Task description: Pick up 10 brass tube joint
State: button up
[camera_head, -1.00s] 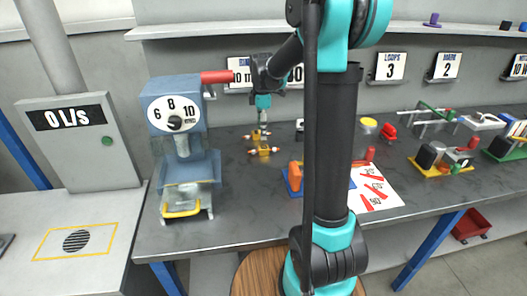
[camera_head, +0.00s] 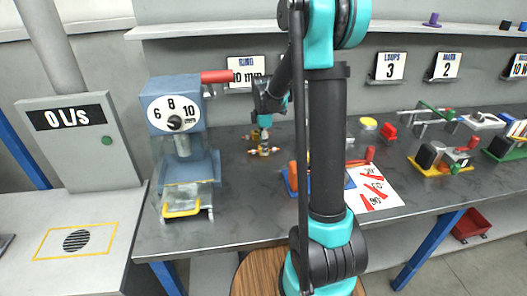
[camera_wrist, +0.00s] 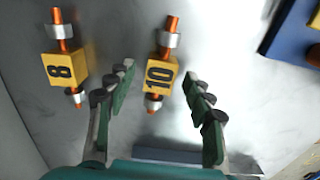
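The 10 brass tube joint (camera_wrist: 159,73) is a yellow block marked 10 with copper tube ends and silver nuts, lying on the dark table. In the wrist view it lies ahead of and between the fingers of my gripper (camera_wrist: 160,105), which are spread apart with nothing held. The lower tube end reaches between the fingertips; neither finger seems to touch the joint. A similar joint marked 8 (camera_wrist: 64,68) lies to its left, outside the left finger. In the head view my gripper (camera_head: 264,136) is above the joints (camera_head: 263,151), which are small and partly hidden there.
A blue press (camera_head: 182,135) with a 6-8-10 dial stands to the left. A blue tray edge (camera_wrist: 290,40) lies at the right of the wrist view. An orange part (camera_head: 293,173) and a white sheet (camera_head: 385,197) lie right of the joints. Bare tabletop lies in front.

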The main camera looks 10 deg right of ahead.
grip_shut()
